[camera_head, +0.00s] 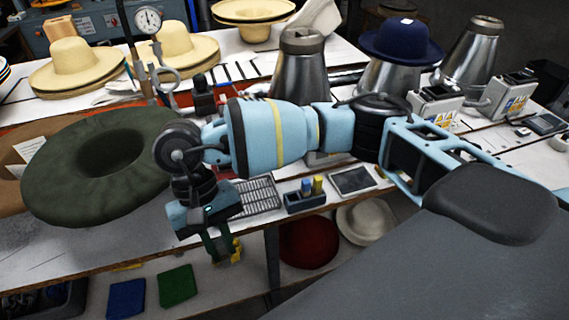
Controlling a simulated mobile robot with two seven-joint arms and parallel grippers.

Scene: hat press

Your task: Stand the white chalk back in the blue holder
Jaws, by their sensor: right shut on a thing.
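The blue holder (305,202) is a small dark-blue block on the table near its front edge. A blue stick (306,186) and a yellow stick (318,184) stand upright in it. My right gripper (222,248) points down at the table's front edge, to the left of the holder and apart from it. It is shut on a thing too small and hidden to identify. I cannot make out the white chalk anywhere. My left gripper is not in view.
A large dark green hat (98,165) lies left of my right gripper. A metal grid (258,195) and a dark flat panel (353,180) flank the holder. Metal cones (300,72) and straw hats (75,62) stand behind. A lower shelf holds blue (127,300) and green (177,286) cloths.

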